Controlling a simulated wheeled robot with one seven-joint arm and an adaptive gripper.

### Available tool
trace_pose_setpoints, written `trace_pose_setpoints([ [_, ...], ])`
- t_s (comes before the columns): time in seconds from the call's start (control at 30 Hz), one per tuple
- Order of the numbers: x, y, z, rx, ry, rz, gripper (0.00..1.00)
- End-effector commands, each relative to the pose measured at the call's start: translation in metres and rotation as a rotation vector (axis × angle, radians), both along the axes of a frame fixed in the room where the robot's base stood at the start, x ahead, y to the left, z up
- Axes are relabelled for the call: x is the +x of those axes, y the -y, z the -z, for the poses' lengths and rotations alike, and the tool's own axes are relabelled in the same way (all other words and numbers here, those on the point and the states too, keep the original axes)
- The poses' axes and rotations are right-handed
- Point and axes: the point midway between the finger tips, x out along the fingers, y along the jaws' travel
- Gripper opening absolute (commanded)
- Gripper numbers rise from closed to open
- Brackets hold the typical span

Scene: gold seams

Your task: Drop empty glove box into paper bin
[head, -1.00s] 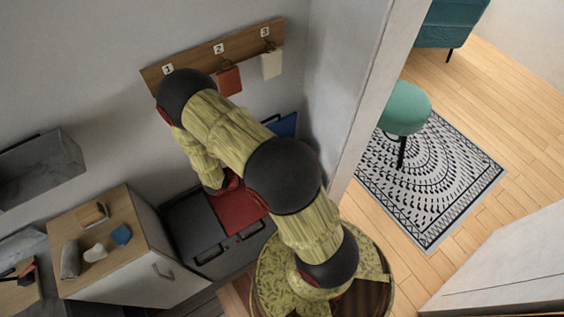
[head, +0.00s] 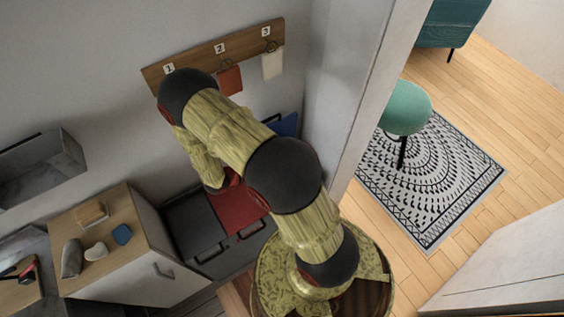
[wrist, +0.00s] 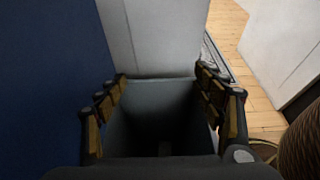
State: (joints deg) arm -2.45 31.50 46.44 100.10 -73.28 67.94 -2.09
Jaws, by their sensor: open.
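In the wrist view my gripper (wrist: 162,77) is open, with its fingers spread apart and nothing between them. It is over an open, dark grey bin (wrist: 175,95). A small pale patch lies deep inside the bin, too dim to identify. A blue panel (wrist: 40,80) fills the left of that view, and blue also shows in the head view (head: 287,125), partly behind my arm. It looks like a raised bin lid; I see no label confirming the paper bin. I cannot pick out the glove box with certainty.
A red-lidded bin (head: 236,209) and a grey-lidded bin (head: 193,225) stand beside it. A cabinet (head: 125,262) at left carries several small items. A numbered hook board (head: 215,55) is on the wall. A wall edge (head: 365,100) stands close on the right.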

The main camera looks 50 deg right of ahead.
Motion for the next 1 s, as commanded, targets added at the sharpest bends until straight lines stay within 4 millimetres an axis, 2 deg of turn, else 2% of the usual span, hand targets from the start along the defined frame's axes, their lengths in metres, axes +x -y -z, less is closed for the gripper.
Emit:
trace_pose_setpoints([
  [0.3,0.000,-0.001,0.000,0.000,0.000,0.000,0.70],
  [0.43,0.003,-0.009,-0.004,0.000,0.001,-0.003,0.70],
  [0.8,0.019,-0.073,-0.031,0.000,0.003,-0.004,0.70],
  [1.0,0.025,-0.099,-0.042,0.001,0.001,-0.002,0.70],
])
